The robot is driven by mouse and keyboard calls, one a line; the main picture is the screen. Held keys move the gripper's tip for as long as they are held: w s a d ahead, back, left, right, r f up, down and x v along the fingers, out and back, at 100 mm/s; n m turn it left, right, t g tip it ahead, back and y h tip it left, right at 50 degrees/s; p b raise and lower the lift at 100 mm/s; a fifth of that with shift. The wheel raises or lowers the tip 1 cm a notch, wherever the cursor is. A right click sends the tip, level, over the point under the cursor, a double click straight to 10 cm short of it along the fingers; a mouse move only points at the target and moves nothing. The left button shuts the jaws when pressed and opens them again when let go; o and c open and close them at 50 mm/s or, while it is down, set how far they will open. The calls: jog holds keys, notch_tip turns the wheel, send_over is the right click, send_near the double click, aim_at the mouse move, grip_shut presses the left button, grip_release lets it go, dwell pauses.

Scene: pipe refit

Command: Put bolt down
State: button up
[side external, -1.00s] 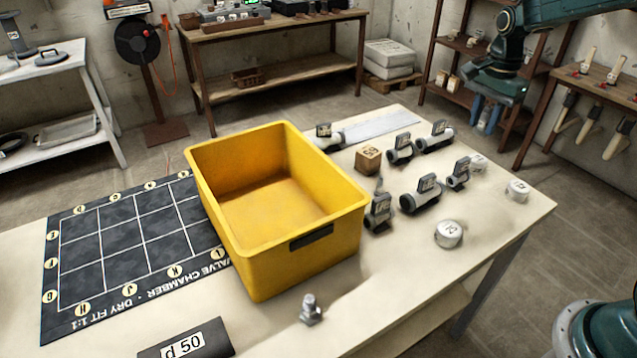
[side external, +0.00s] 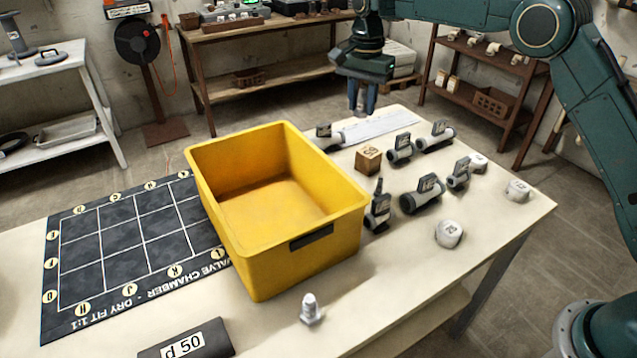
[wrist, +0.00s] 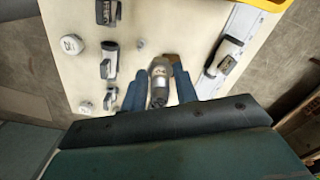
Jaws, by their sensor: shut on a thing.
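My gripper (side external: 361,110) hangs fingers-down above the back part of the table, near the pale metal strip. In the wrist view, its two blue fingers (wrist: 160,88) are close together around a grey, rounded piece (wrist: 159,84), which I take for the bolt. Its outline is hard to separate from the fittings below. In the side view the held piece is too dark and small to make out. A separate grey bolt-like piece (side external: 310,309) stands upright on the table in front of the yellow bin.
An empty yellow bin (side external: 335,245) stands mid-table. Right of it lie a wooden cube (side external: 368,159), several grey labelled fittings (side external: 425,195) and white caps (side external: 449,233). A dark gridded mat (side external: 85,272) lies left, its visible cells empty. The table's front right is clear.

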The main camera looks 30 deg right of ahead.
jog(key=w+a+n, duration=0.2)
jog(key=a, duration=1)
jog(key=n, duration=0.2)
send_over(272, 225)
jog(key=f, duration=0.1)
jog(key=shift+f, duration=0.15)
notch_tip(272, 225, down, 16)
jog(key=shift+r, duration=0.15)
jog(key=shift+f, duration=2.15)
jog(key=shift+f, duration=0.1)
